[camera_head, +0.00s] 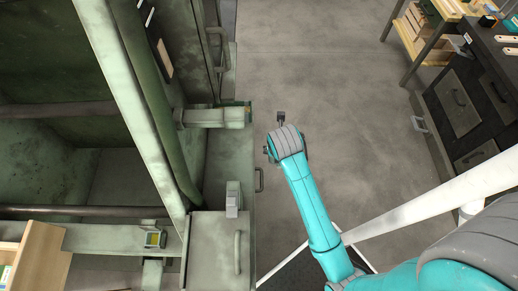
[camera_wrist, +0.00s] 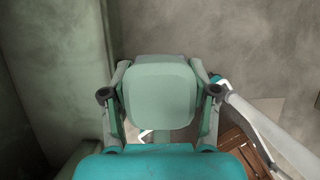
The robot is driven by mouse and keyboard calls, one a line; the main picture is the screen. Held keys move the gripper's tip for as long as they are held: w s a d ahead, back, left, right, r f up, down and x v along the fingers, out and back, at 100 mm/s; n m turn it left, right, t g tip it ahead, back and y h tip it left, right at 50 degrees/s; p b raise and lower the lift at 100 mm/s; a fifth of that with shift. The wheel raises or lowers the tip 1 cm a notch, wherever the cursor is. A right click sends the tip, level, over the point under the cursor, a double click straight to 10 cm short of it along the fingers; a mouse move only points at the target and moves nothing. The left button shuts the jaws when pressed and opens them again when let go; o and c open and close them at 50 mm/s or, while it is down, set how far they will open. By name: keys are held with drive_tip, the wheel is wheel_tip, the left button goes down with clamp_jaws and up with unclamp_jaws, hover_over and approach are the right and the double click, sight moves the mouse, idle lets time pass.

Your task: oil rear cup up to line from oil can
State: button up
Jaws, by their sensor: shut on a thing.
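In the wrist view my gripper (camera_wrist: 160,82) has a finger on each side of a pale green, rounded body (camera_wrist: 158,103), which looks like the oil can. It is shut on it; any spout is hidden. A small yellow-and-green fitting (camera_head: 154,238), perhaps an oil cup, sits on the machine's lower beam. Another green-edged fitting (camera_head: 247,108) is at the end of a pale bar, left of my wrist. I cannot tell which is the rear cup, nor any oil level or line.
The green machine (camera_head: 137,75) fills the left, with a handled cabinet (camera_head: 215,250) at its lower front. A wooden box (camera_head: 40,255) is at the lower left. A dark drawer bench (camera_head: 462,95) and a wooden table (camera_head: 425,25) stand right. The floor between is clear.

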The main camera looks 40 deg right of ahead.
drive_tip(key=shift+s+d, duration=0.5)
drive_tip(key=shift+d, duration=0.2)
drive_tip(key=shift+s+d, duration=0.45)
drive_tip(key=shift+d, duration=0.2)
drive_tip(key=shift+d, duration=0.1)
idle(6.5)
